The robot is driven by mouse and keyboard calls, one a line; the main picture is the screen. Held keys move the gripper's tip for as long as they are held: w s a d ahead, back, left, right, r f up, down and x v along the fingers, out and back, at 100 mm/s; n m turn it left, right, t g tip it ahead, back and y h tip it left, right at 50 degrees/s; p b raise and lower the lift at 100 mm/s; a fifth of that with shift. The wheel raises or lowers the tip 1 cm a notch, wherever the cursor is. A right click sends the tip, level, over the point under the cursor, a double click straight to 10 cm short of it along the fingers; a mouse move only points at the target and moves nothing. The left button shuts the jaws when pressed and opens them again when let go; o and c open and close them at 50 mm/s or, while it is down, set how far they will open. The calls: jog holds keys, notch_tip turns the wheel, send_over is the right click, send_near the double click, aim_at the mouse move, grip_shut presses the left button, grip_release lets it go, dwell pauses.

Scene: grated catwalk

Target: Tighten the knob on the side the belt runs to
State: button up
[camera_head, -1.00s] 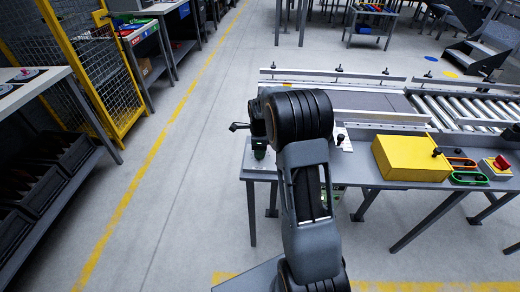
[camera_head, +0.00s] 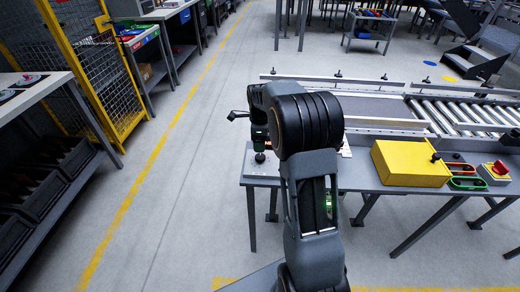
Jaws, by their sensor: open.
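The dark grey conveyor belt (camera_head: 375,106) runs across behind my arm; its running direction cannot be told. Small black knobs stand along the far guide rail, one at its left (camera_head: 273,71), one near the middle (camera_head: 338,73) and one farther right (camera_head: 384,77). Another black knob (camera_head: 259,157) stands on a light plate at the table's left end, just left of my arm. My gripper (camera_head: 238,116) shows only in part at the left of my wrist, open, above the left end of the table and apart from that knob. My arm hides the left near part of the conveyor.
Rollers (camera_head: 460,115) continue right of the belt. The floor left of the table is clear up to the yellow mesh cage (camera_head: 95,75).

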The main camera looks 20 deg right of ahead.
notch_tip(320, 180, up, 6)
jog(key=shift+r+p, duration=0.2)
jog(key=shift+p, duration=0.1)
dwell(0.5)
jog(key=s+a+r+n+t+p, duration=0.1)
jog(key=s+a+r+n+p, duration=0.2)
jog(key=s+n, duration=0.4)
jog(key=s+a+r+n+t+p, duration=0.1)
jog(key=s+a+r+n+p, duration=0.2)
jog(key=s+n, duration=0.5)
jog(key=s+a+r+n+t+p, duration=0.1)
jog(key=s+a+r+n+p, duration=0.3)
jog(key=s+n, duration=0.3)
jog(key=shift+s+a+r+n+t, duration=0.25)
jog(key=shift+a+r+n, duration=0.4)
jog(key=shift+n, duration=0.35)
jog(key=shift+f, duration=0.1)
dwell(3.6)
